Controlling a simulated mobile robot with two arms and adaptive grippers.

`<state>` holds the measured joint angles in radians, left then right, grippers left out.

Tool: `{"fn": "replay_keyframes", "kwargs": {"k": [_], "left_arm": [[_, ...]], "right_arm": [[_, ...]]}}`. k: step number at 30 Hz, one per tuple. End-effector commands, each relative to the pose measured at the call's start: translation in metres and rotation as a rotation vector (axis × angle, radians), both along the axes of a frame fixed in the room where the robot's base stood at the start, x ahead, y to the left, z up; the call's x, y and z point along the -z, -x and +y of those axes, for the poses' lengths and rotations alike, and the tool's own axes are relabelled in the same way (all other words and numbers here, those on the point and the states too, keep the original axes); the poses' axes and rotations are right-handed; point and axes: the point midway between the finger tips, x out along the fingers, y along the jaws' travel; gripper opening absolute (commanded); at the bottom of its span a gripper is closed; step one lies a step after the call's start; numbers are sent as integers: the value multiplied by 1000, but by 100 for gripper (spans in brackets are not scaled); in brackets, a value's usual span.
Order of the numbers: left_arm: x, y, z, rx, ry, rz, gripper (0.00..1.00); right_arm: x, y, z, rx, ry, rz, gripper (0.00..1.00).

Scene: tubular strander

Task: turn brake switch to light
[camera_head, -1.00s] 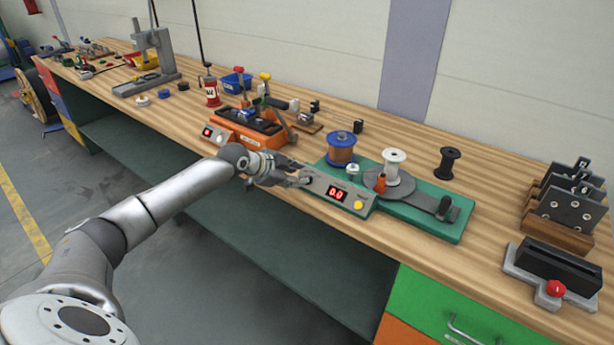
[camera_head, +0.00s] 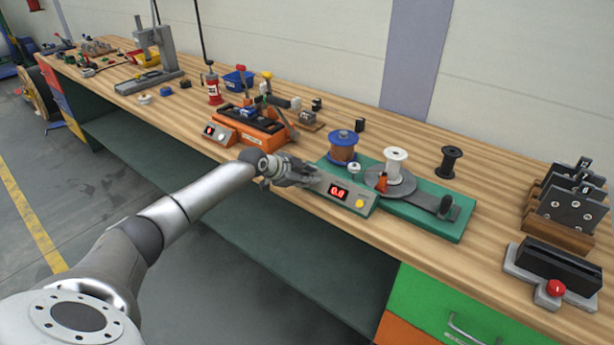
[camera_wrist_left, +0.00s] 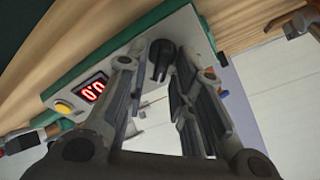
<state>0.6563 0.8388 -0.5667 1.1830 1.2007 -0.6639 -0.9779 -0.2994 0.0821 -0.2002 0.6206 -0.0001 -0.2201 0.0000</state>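The brake switch, a black knob (camera_wrist_left: 161,58), shows in the left wrist view on a grey control panel (camera_wrist_left: 125,72). The panel also shows in the head view (camera_head: 322,182), with a red "0.0" display (camera_head: 338,192) and a yellow button (camera_head: 360,203). My left gripper (camera_head: 308,178) is at the panel's left end and hides the knob in the head view. In the left wrist view its fingers (camera_wrist_left: 158,68) are apart, one on each side of the knob. I cannot tell whether they touch it. My right gripper is not in view.
The panel belongs to a green-based device (camera_head: 425,215) with a blue-rimmed spool (camera_head: 342,150) and a white spool (camera_head: 393,163). An orange device (camera_head: 262,138) stands left of the gripper. A black spool (camera_head: 450,160) stands behind. Bare wooden bench (camera_head: 480,270) lies at the right.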

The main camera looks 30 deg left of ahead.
Motion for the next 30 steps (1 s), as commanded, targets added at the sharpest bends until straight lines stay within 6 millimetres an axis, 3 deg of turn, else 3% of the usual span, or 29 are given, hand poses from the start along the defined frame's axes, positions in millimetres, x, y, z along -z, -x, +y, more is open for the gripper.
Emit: {"fn": "replay_keyframes", "kwargs": {"k": [3,17,30], "left_arm": [[1,0,0,0,0,0,0],[0,0,-1,-37,41,4,0],[-3,-1,0,-268,271,22,0]], "right_arm": [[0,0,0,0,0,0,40],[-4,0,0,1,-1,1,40],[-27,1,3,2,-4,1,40]]}}
